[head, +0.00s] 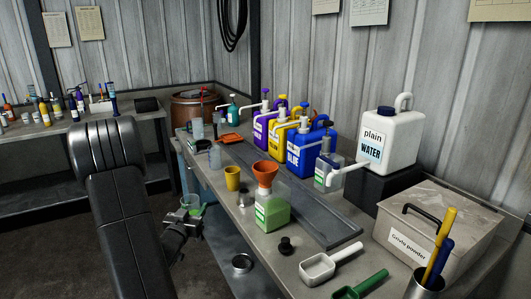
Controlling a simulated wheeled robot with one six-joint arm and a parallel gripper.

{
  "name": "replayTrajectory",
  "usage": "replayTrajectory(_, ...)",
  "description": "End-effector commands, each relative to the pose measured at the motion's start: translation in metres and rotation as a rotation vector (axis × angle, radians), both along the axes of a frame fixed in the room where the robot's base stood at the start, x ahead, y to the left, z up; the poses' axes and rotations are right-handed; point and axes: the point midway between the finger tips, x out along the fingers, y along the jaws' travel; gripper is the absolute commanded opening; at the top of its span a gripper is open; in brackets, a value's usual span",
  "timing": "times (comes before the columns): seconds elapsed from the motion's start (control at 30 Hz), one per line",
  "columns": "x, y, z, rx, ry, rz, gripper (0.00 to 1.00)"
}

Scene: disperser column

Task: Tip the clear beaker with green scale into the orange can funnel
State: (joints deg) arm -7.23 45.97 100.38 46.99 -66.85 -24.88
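A clear beaker with green on its wall (192,203) is at the end of my gripper (190,218), left of the bench's front edge. It appears upright, and my gripper looks closed around its lower part. The fingertips are small and partly hidden, and I cannot tell if the green is scale or contents. An orange funnel (265,171) sits in the top of a clear can with green contents and a label (272,211) on the bench. The beaker is left of the funnel and lower in the picture, clearly apart from it.
A yellow cup (232,178) and a small dark round part (246,198) stand left of the can. A black cap (286,245), white scoop (326,264) and green scoop (360,287) lie in front. Purple, yellow and blue pump jugs (307,150) stand behind.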

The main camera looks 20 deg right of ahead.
Motion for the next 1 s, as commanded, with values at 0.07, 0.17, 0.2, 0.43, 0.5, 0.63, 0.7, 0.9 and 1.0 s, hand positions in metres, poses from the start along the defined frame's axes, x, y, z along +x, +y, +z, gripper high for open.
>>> replayTrajectory(0.07,0.001,-0.028,0.036,0.002,-0.005,-0.069,0.23)
replayTrajectory(0.17,0.001,-0.058,0.065,0.005,-0.005,-0.148,0.23)
replayTrajectory(0.2,0.000,-0.070,0.077,0.006,-0.004,-0.177,0.23)
replayTrajectory(0.43,-0.006,-0.124,0.126,0.019,-0.003,-0.308,0.23)
replayTrajectory(0.5,-0.007,-0.134,0.134,0.022,0.000,-0.331,0.23)
replayTrajectory(0.63,-0.009,-0.144,0.142,0.025,0.001,-0.353,0.23)
replayTrajectory(0.7,-0.009,-0.146,0.143,0.026,0.002,-0.358,0.23)
replayTrajectory(0.9,-0.009,-0.146,0.142,0.026,0.002,-0.359,0.23)
replayTrajectory(1.0,-0.010,-0.146,0.142,0.030,-0.003,-0.358,0.23)
